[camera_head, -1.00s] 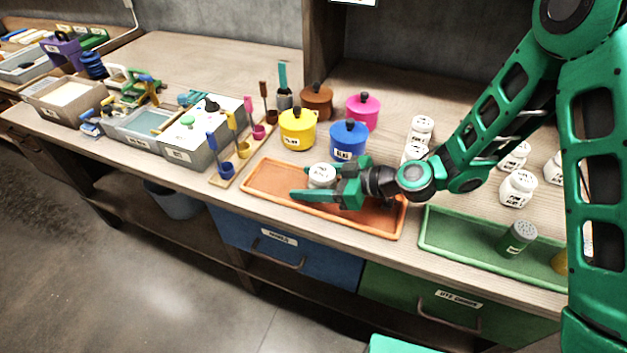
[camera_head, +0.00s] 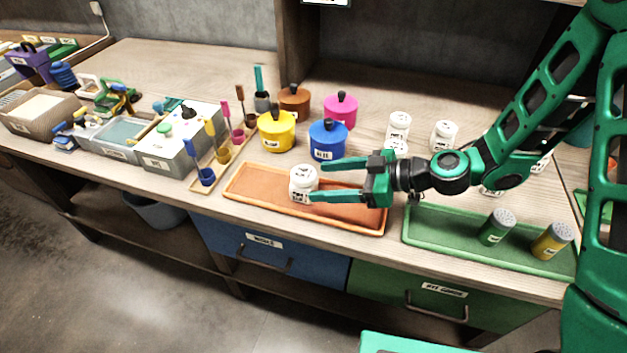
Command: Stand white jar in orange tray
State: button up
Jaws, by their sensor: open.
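A white jar (camera_head: 303,182) with a dark label stands upright in the orange tray (camera_head: 345,218), left of the tray's middle. My gripper (camera_head: 329,182) is open, with its two green fingers pointing left over the tray. The fingertips are just right of the jar, close to it; I cannot tell whether they touch it. The jar's lid and front are in view, and the gripper hides part of the tray's right half.
A green tray (camera_head: 463,247) with two shakers lies to the right. Yellow (camera_head: 277,134), blue (camera_head: 327,141), brown and pink lidded pots stand behind the orange tray. Several white jars (camera_head: 398,127) stand behind my gripper. A spoon rack (camera_head: 221,160) is left.

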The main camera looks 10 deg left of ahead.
jog(key=shift+v, duration=1.05)
